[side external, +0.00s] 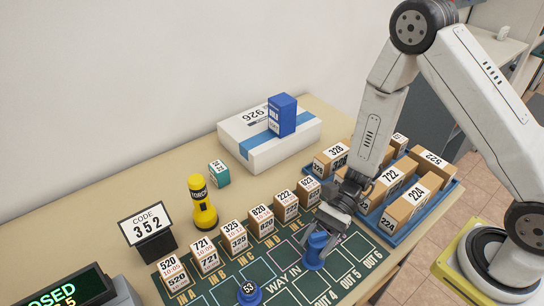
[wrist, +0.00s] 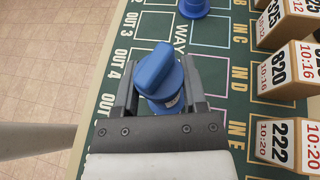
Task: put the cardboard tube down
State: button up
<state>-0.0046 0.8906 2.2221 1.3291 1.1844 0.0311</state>
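No cardboard tube shows in either view. My gripper (wrist: 160,85) points down over the mat, with its fingers on either side of a blue knobbed piece (wrist: 152,68) and seemingly closed against it. In the side view my gripper (side external: 322,232) is at the right part of the green mat, and the blue piece (side external: 316,250) is under and between the fingers, at or very near the mat surface. Its lower part is partly hidden by the fingers in the wrist view.
A second blue piece marked 53 (side external: 248,292) stands on the green mat (side external: 285,270). Numbered boxes (side external: 235,236) line the mat's back edge. A blue tray (side external: 400,232) of cartons is close on the right. A yellow torch (side external: 202,205) and code sign (side external: 147,228) stand left.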

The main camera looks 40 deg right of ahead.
jog(key=o, duration=0.3)
jog(key=shift+r, duration=0.2)
jog(key=shift+v, duration=6)
jog(key=d+r+n+t+h, duration=0.5)
jog(key=n+h, duration=0.8)
jog(key=n, duration=0.2)
jog(key=shift+s+r+t, duration=0.3)
jog(key=shift+s+r, duration=0.05)
jog(key=shift+s, duration=0.05)
